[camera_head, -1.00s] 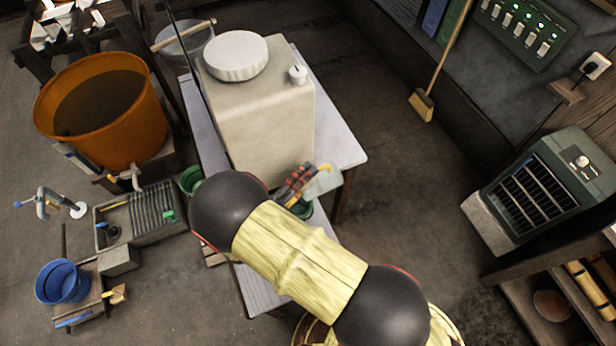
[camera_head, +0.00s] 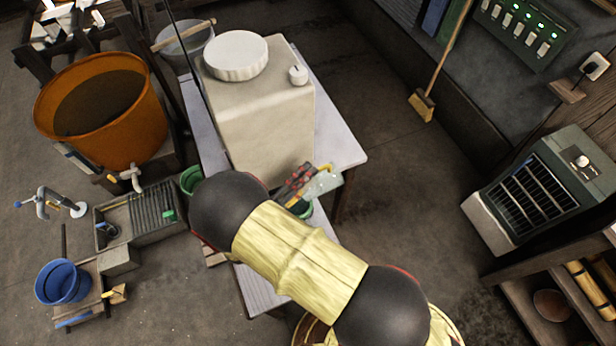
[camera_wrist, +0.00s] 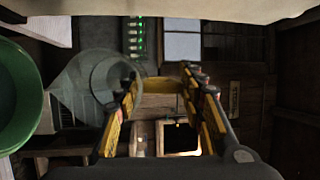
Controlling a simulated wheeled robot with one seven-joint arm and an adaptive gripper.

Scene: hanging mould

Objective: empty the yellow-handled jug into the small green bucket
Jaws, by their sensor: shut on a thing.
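The clear jug (camera_head: 323,185) with its yellow handle (camera_head: 325,168) is in my gripper (camera_head: 297,184), beside the front right of the large pale tank. My gripper (camera_wrist: 160,92) is shut on the yellow handle (camera_wrist: 158,86) in the wrist view. There the see-through jug body (camera_wrist: 75,88) lies tilted, reaching left toward a green bucket (camera_wrist: 18,95). In the head view, a small green bucket (camera_head: 306,211) shows just below the jug, partly hidden by my arm. I cannot tell how much the jug holds or whether anything is flowing.
The pale tank (camera_head: 270,130) stands on a white table (camera_head: 340,145). Another green container (camera_head: 190,178) is partly hidden left of it. An orange tub (camera_head: 110,135), a grey tray (camera_head: 140,220) and a blue bucket (camera_head: 62,283) are at left. Floor at right is clear before a heater-like unit (camera_head: 535,190).

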